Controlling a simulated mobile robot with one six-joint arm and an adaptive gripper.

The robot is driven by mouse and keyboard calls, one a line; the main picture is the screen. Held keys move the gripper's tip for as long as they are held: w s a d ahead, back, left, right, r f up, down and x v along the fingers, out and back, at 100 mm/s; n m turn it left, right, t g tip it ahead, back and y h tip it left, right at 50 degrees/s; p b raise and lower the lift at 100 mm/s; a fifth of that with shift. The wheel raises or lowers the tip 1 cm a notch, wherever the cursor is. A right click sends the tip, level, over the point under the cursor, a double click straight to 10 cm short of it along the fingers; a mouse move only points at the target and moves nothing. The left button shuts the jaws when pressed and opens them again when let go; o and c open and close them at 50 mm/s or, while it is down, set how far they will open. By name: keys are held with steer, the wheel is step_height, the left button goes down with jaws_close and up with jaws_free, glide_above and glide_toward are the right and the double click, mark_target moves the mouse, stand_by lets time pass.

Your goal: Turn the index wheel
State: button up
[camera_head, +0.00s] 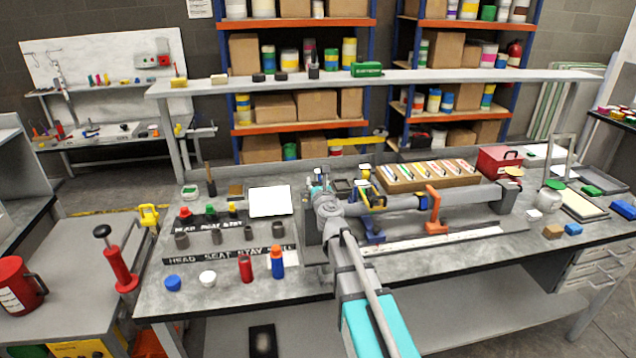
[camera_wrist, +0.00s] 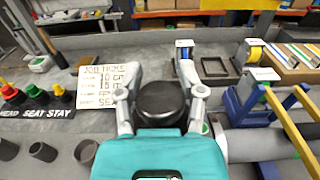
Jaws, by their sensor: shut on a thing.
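The index wheel (camera_wrist: 161,100) shows in the wrist view as a dark, round, flat-topped piece between the two grey fingers of my gripper (camera_wrist: 160,78). The fingers are shut on its left and right sides. In the head view my gripper (camera_head: 320,188) is at the left end of the fixture, and my arm hides the wheel there. A grey horizontal tube (camera_head: 465,196) runs right from this end, with an orange support (camera_head: 434,212) and a blue one (camera_head: 372,226) along it. The wheel's lower part and any marks on it are hidden.
Capped plugs (camera_head: 210,209), dark sleeves (camera_head: 181,240), a red bottle (camera_head: 246,268) and a blue bottle (camera_head: 277,262) stand on the bench's left part. A wooden tray (camera_head: 400,184) lies behind the tube. The front bench strip is mostly clear.

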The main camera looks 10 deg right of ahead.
steer(key=n+y, duration=0.1)
steer(key=y, duration=0.1)
steer(key=n+g+y, duration=0.1)
steer(key=n+y, duration=0.1)
steer(key=y, duration=0.1)
steer(key=n+y, duration=0.2)
steer(key=shift+a+g+y, duration=0.3)
steer(key=shift+a, duration=0.1)
steer(key=shift+s+a+n+g+y, duration=0.15)
steer(key=shift+n+g+y, duration=0.6)
steer(key=shift+y, duration=0.3)
steer(key=shift+s+a+n+g+y, duration=0.1)
steer(key=shift+a+n+g+y, duration=0.05)
steer(key=shift+n+g+y, duration=0.65)
steer(key=shift+s+y, duration=0.1)
steer(key=shift+y, duration=0.25)
steer(key=o, duration=0.8)
steer(key=shift+o, duration=0.2)
steer(key=shift+d, duration=0.1)
steer(key=v, duration=1.1)
steer(key=shift+s+d, duration=0.2)
steer(key=shift+s, duration=0.1)
steer(key=shift+f, duration=0.1)
